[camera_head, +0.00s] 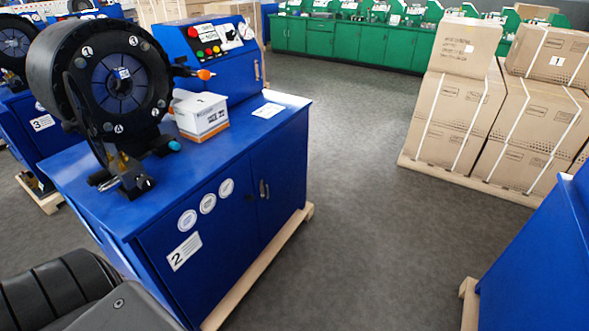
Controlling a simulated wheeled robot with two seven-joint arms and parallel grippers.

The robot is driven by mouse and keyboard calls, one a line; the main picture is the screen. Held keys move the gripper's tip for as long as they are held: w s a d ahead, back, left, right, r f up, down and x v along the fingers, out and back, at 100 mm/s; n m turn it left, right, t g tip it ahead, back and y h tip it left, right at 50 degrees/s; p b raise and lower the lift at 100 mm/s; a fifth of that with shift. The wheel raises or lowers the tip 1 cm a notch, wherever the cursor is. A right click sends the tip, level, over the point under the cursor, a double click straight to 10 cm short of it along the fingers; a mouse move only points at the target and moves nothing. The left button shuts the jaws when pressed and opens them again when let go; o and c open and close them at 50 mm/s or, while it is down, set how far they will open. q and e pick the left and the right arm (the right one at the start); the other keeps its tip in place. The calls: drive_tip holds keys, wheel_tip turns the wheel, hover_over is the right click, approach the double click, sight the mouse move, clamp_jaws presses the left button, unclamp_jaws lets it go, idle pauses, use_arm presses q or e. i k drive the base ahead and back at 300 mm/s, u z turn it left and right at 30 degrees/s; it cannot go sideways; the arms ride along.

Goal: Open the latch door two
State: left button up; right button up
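A blue crimper cabinet (215,150) stands left of the middle, with a white label "2" (184,251) on its front. Its front has two door panels, the left one (200,262) with round stickers and the right one (285,178). Both look closed. Small dark latch handles (263,189) sit near the seam between them. A black round crimper head (112,82) stands on top. Neither of my grippers is in view. A dark part at the bottom left corner looks like part of my own body.
A white box (201,116) and control panel (219,42) are on the cabinet. Strapped cartons (463,112) stand on a pallet at right. Another blue cabinet (545,262) is at lower right, a cabinet labelled 3 (42,122) at left. Grey floor (360,235) between is clear.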

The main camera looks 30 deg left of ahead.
sight(278, 163)
drive_tip(key=i, duration=2)
drive_tip(key=u, duration=2)
